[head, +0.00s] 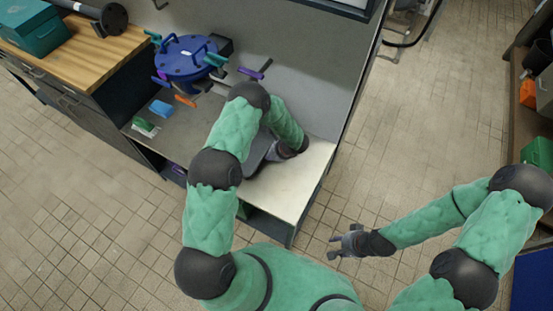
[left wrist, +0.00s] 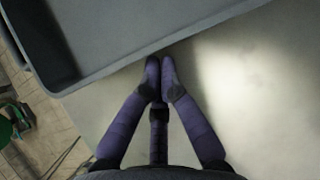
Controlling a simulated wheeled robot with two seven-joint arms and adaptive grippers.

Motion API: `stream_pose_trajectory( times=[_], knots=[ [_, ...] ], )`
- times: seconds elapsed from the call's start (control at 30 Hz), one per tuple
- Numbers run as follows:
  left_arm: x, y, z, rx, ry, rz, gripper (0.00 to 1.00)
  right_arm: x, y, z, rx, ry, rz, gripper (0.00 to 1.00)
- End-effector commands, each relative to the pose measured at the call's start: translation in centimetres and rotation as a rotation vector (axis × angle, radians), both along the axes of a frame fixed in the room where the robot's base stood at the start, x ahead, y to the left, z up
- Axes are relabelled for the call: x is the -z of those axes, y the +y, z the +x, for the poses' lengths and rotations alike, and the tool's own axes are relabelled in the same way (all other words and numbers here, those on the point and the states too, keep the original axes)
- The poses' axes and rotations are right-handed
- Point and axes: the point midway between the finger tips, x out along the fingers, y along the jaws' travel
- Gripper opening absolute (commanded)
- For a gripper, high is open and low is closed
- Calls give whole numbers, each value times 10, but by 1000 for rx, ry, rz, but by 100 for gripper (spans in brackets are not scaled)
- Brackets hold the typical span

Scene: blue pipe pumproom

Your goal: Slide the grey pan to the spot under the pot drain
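The grey pan (head: 255,148) lies on the bench in the head view, partly hidden behind my left arm. In the left wrist view its raised rim and wall (left wrist: 120,70) fill the upper left. My left gripper (head: 273,153) is low over the bench, just right of the pan. Its two fingertips (left wrist: 161,64) are together with nothing seen between them, at the pan's outer edge; I cannot tell if they touch it. The blue lidded pot (head: 187,58) stands further back to the left; its drain is not clear. My right gripper (head: 346,243) is open and empty above the floor.
Orange (head: 185,101), blue (head: 162,108) and green-and-white (head: 146,128) items lie on the bench's left side. A purple-handled part (head: 256,71) sits right of the pot. The pale bench corner (head: 300,180) is clear. A wooden-topped cabinet (head: 105,45) adjoins at left.

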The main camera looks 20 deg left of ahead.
Motion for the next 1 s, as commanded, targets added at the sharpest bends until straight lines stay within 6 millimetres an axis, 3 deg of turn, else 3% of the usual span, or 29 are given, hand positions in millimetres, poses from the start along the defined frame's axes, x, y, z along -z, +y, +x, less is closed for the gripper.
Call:
stream_pose_trajectory(
  times=[0.43, 0.53, 0.67, 1.0],
  knots=[
    [-1, 6, 1, 1, -1, 1, 0, 1, 0, 0, 0, 0, 0, 40],
    [0, 15, 2, -3, -2, 1, 0, 5, 0, 0, 0, 0, 0, 40],
    [2, 47, 4, -8, -5, 3, 0, 16, 0, 0, 0, 0, 0, 40],
    [2, 150, 12, -7, -3, 3, 0, 42, 0, 0, 0, 0, 0, 40]
  ],
)
